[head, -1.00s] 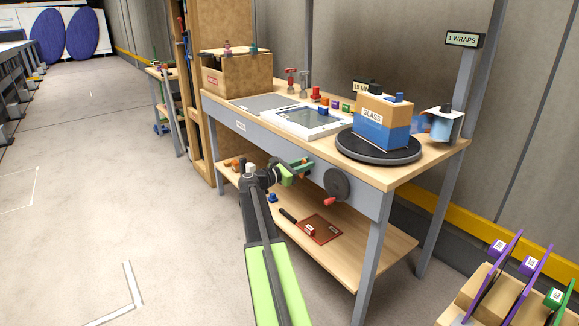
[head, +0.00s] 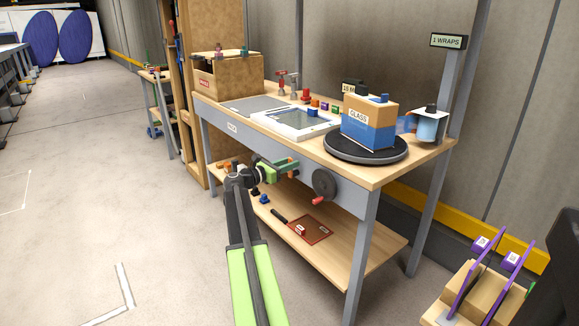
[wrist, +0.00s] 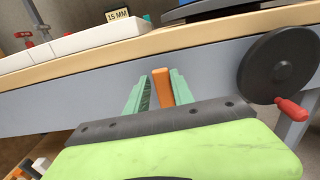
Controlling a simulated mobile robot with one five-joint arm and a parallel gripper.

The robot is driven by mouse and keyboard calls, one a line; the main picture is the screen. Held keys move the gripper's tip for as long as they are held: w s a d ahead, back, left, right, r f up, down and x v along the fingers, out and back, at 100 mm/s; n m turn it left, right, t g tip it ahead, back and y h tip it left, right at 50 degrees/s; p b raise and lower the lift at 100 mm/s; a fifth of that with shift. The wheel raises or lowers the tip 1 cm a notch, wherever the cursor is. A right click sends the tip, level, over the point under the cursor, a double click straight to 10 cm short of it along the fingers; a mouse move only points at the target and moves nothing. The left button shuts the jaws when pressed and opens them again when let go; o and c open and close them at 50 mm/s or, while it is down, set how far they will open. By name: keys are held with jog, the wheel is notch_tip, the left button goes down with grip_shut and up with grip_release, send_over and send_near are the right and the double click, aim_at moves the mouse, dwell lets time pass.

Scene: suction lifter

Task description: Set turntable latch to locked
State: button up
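The black round turntable (head: 366,149) stands on the right part of the bench top and carries a tan and blue box labelled GLASS (head: 369,122). My gripper (head: 286,166) is at the bench's grey front apron, left of the dark crank wheel (head: 325,184). In the wrist view, my green gripper fingers (wrist: 160,91) stand apart on either side of an upright orange bar (wrist: 162,88), which may be the latch. The bar is nearer the right finger, and I cannot tell whether it touches. No latch label is readable.
The crank wheel's red handle (wrist: 291,109) is close to the right of my gripper. The lower shelf (head: 340,260) holds a brown mat and small parts. A rack with purple panels (head: 478,262) stands at the lower right. The floor at left is clear.

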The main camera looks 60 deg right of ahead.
jog(key=shift+o, duration=1.2)
jog(key=shift+s+d, duration=0.1)
jog(key=shift+s, duration=0.05)
jog(key=v, duration=1.7)
jog(key=shift+w, duration=0.25)
